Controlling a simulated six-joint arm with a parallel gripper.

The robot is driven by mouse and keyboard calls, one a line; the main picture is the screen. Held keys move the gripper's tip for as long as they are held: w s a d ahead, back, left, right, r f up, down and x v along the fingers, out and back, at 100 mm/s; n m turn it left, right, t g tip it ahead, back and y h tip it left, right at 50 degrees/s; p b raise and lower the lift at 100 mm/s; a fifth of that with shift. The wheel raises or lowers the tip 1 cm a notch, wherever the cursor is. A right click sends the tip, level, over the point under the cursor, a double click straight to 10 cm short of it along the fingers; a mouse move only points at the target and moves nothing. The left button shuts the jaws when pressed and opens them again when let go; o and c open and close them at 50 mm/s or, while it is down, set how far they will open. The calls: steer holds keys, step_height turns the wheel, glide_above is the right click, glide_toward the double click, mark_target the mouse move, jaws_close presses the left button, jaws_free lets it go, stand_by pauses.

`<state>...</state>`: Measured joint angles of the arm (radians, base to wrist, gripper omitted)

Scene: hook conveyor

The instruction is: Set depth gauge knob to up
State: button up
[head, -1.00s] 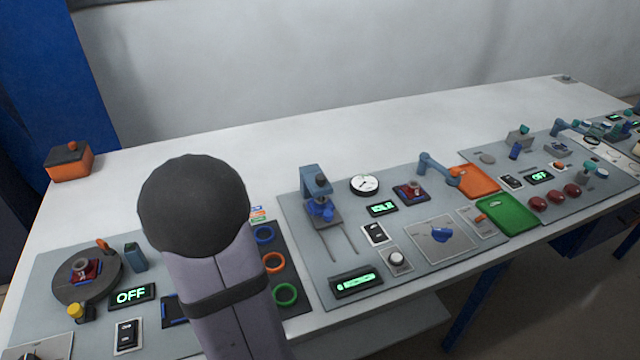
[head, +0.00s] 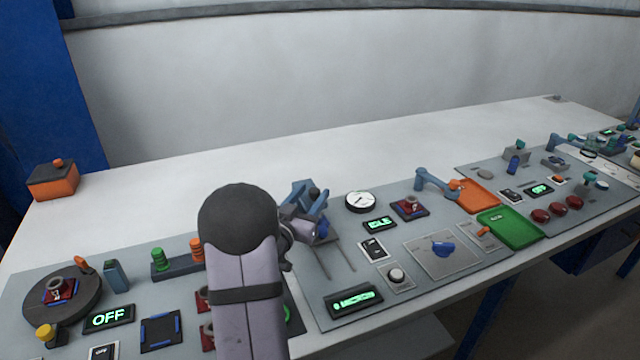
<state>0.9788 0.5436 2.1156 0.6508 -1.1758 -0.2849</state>
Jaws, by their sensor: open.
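My gripper (head: 308,204) shows just past my dark, rounded arm link. It is open, in front of and overlapping the blue upright device on the middle panel, so that device is mostly hidden. I cannot tell whether they touch. A round white dial gauge (head: 360,201) with dark hands stands right of my gripper. A white round knob (head: 396,275) sits on a small plate near the panel's front. A blue pointer knob (head: 443,249) sits on a grey square plate further right. No readable label shows which knob is the depth gauge's.
A green display reading IDLE (head: 380,224) and a dark rocker switch (head: 373,249) lie right of my gripper. An orange tray (head: 480,205) and a green tray (head: 527,237) lie further right.

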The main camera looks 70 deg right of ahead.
steer(key=shift+d+p, duration=0.55)
steer(key=shift+d, duration=2.6)
steer(key=shift+c, duration=0.6)
